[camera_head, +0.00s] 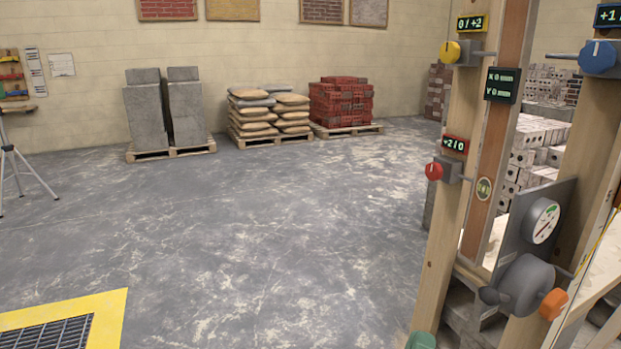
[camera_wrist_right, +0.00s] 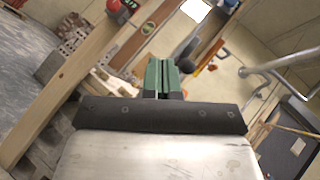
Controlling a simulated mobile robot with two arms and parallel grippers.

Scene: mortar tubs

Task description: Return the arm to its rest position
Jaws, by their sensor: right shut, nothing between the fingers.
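My right gripper (camera_head: 421,341) shows only as a small green tip at the bottom edge of the head view, in front of the foot of a wooden post. In the right wrist view its green fingers (camera_wrist_right: 162,77) are together with nothing between them. They point towards the timber frame (camera_head: 457,180) and appear apart from it. The frame also crosses the left of the wrist view (camera_wrist_right: 60,100). The rest of my right arm is out of the head view. My left gripper is not in view.
The timber frame carries a yellow knob (camera_head: 450,52), a red knob (camera_head: 434,171), a blue knob (camera_head: 598,57), a gauge (camera_head: 543,221) and an orange-handled crank (camera_head: 553,304). Pallets of grey slabs (camera_head: 166,112), bags (camera_head: 268,115) and red bricks (camera_head: 341,102) stand far back. The middle floor is clear.

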